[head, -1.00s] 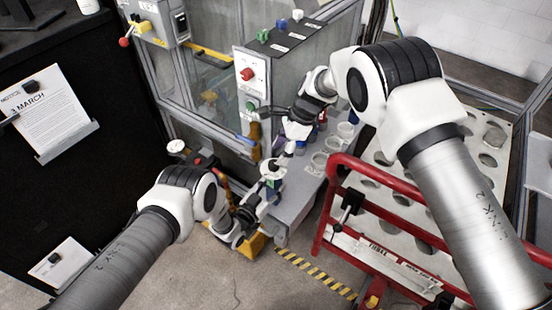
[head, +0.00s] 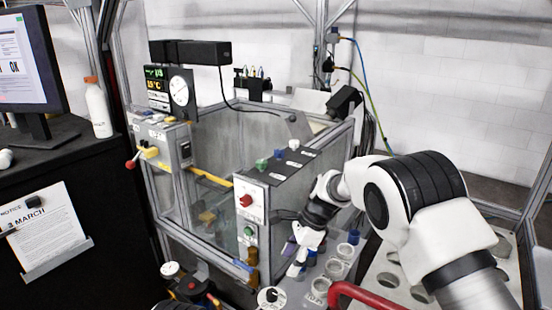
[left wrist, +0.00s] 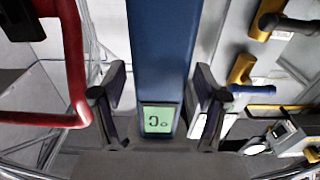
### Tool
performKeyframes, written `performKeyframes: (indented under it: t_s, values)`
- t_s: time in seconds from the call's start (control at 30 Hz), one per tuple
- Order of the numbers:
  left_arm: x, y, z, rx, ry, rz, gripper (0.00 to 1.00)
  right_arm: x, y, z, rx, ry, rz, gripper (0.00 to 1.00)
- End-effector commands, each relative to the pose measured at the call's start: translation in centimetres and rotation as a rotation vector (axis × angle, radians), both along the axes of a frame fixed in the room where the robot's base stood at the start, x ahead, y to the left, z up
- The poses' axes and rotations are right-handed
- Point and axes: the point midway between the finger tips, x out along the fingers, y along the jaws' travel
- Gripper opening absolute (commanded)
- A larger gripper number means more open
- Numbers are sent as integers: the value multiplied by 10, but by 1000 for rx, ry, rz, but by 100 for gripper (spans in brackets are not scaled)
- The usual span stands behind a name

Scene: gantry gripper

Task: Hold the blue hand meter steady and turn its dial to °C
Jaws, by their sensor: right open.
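The blue hand meter (left wrist: 160,50) runs down the middle of the left wrist view. Its small green display (left wrist: 158,119) shows °C upside down. My right gripper (head: 298,262) is open, pointing down just above and right of the dial.
A bench ledge with several cups (head: 337,268) lies right of the dial. A red rail (head: 365,293) stands in front of it. The glazed machine with a red-knob panel (head: 247,205) stands behind and left. A white gauge (head: 171,269) is at lower left.

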Motion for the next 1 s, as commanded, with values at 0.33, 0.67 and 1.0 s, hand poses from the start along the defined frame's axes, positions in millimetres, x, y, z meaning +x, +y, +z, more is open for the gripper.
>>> performKeyframes:
  t_s: [0.33, 0.67, 1.0]
  values:
    - [-7, 5, -1, 1, 3, 0, 74, 0, 0, 0, 0, 0, 0, 57]
    - [-70, 52, -1, 1, 5, 2, 74, 0, 0, 0, 0, 0, 0, 57]
    - [-98, 71, 0, 1, 1, 0, 74, 0, 0, 0, 0, 0, 0, 57]
